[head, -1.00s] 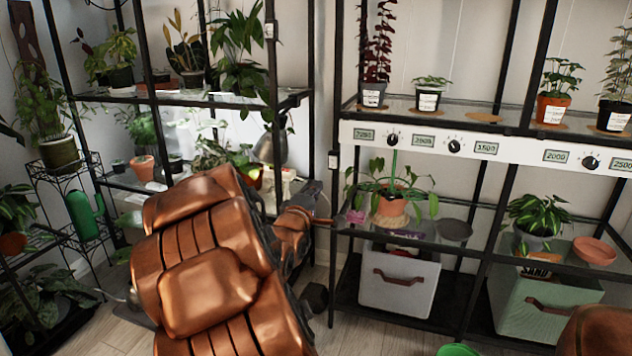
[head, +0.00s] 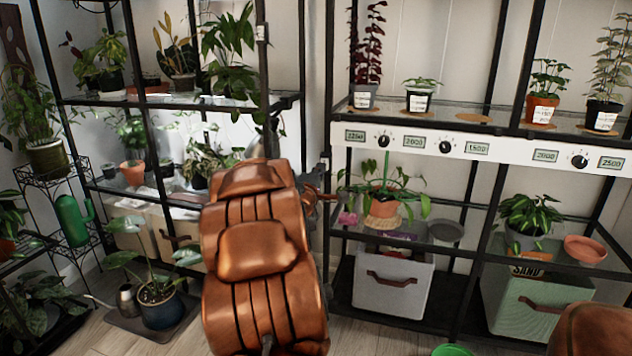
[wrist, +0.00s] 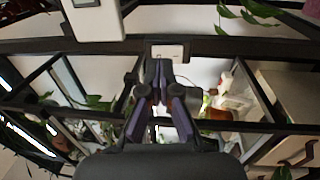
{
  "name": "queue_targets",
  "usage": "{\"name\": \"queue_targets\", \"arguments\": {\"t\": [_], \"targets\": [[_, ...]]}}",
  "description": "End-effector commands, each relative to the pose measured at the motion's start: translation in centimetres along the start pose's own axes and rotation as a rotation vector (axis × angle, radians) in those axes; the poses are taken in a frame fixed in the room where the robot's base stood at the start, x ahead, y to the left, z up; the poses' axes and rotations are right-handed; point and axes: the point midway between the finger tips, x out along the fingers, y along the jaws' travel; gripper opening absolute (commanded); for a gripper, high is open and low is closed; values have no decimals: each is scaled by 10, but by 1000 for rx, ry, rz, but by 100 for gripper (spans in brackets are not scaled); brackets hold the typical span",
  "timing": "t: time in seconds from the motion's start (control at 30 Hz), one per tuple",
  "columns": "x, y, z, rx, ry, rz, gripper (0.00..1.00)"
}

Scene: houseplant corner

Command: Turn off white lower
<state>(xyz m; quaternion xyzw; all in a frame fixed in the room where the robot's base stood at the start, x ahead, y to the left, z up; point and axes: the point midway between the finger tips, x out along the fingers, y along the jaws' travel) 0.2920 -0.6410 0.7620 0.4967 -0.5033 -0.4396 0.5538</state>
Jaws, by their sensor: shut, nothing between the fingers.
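A small white switch box (head: 325,163) sits on the dark post at the left end of the right-hand shelf, in the head view. Another white box (head: 263,33) is higher, on the post of the left shelf. My gripper (head: 326,196) is just below the lower box in the picture, partly hidden by my copper arm. In the wrist view a white box with dark marks (wrist: 170,52) sits on a dark bar just beyond the fingertips of my gripper (wrist: 158,68). The fingers are shut and empty. I cannot tell whether they touch the box.
A white panel with dials (head: 464,147) runs along the right shelf. A potted plant (head: 384,205) stands on the shelf below it, close to my gripper. A blue-potted plant (head: 158,303) stands on the floor left of my arm. Fabric bins (head: 392,287) fill the bottom.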

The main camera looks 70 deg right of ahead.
Motion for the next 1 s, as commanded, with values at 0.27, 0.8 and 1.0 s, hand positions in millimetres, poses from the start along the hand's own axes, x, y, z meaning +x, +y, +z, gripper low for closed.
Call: {"name": "queue_targets", "arguments": {"t": [0.27,0.8,1.0], "targets": [[19,0,1,1,-2,2,0],[22,3,0,0,-1,-3,0],[26,8,0,-2,0,-36,0]]}}
